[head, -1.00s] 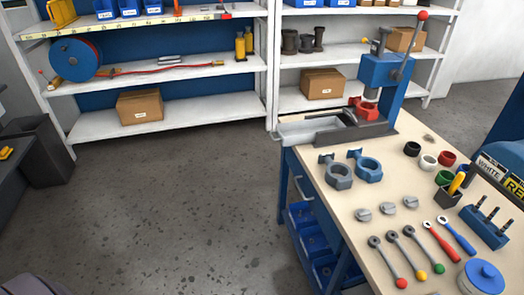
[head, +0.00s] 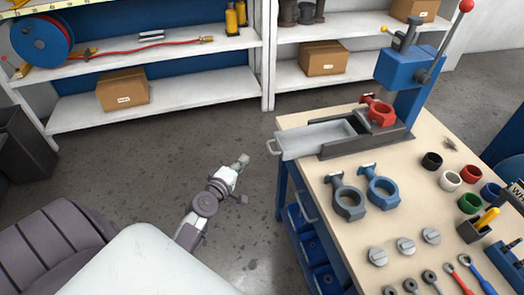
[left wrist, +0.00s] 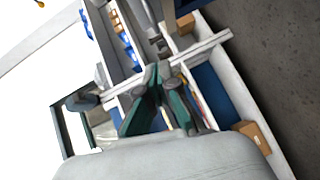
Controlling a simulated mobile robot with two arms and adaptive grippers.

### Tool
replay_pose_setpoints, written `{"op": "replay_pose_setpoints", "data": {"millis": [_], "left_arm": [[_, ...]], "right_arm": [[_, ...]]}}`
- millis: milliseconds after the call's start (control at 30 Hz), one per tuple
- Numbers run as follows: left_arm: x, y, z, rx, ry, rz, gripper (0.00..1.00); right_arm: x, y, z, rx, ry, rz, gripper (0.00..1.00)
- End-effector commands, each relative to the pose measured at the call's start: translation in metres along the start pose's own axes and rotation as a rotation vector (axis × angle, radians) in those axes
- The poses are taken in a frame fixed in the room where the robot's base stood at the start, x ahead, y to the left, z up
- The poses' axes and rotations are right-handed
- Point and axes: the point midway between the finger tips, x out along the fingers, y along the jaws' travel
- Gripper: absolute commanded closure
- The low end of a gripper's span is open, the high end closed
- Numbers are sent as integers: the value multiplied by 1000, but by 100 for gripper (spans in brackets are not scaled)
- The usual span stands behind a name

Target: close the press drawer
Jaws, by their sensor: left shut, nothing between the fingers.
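The press drawer (head: 312,138) is a light grey tray that sticks out to the left from the grey base of the blue press (head: 402,70), past the table edge. Its loop handle (head: 272,147) faces left. A red ring-shaped part (head: 377,109) sits at the press end of the drawer. My left gripper (head: 242,160) is left of the handle, apart from it, over the floor in the picture. Its fingers (left wrist: 160,72) are together and empty in the left wrist view. My right gripper is not in view.
The workbench (head: 330,228) holds a grey and a blue valve body (head: 382,188), several discs, coloured rings and tools. Blue bins (head: 304,222) sit under its left edge. White shelves with cardboard boxes (head: 123,90) stand behind. The floor left of the bench is clear.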

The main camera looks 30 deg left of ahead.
Motion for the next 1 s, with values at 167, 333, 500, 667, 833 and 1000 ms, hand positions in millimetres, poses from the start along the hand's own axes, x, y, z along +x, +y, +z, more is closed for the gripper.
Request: {"op": "replay_pose_setpoints", "data": {"millis": [167,333,500,667,833,1000], "left_arm": [[41,1,0,0,1,2,100],[66,0,12,-1,-2,-1,100],[79,0,25,0,-1,-1,100],[82,0,28,2,0,-1,100],[82,0,29,2,0,-1,100],[83,-1,28,2,0,-1,100]], "right_arm": [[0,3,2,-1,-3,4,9],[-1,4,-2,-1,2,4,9],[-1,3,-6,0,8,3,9],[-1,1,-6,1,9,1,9],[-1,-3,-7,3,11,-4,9],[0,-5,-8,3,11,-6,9]]}}
